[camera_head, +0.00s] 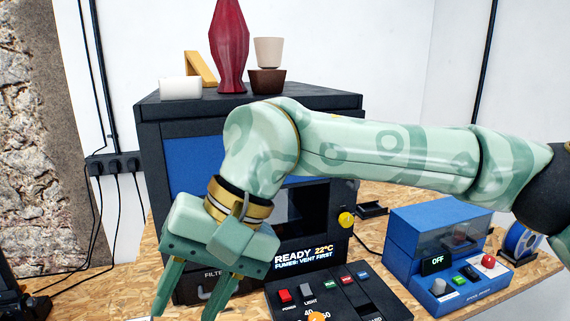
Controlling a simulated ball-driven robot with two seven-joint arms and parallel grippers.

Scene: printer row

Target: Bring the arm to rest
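My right arm (385,155) comes in from the right and reaches across the front of a dark printer cabinet (345,105). It hides part of the cabinet's blue front and opening. My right gripper (186,308) hangs at the lower left, in front of the cabinet's filter label. Its two fingers point down and stand apart, with nothing visible between them. The tip of the right-hand finger is cut off by the lower edge. My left gripper is not in view.
A black control panel (345,293) with buttons stands in front of the cabinet. A blue box (405,232) reading OFF is at right, beside a blue spool (521,240). A red vase (229,50), stacked cups (267,52) and a white block (180,89) stand on the cabinet.

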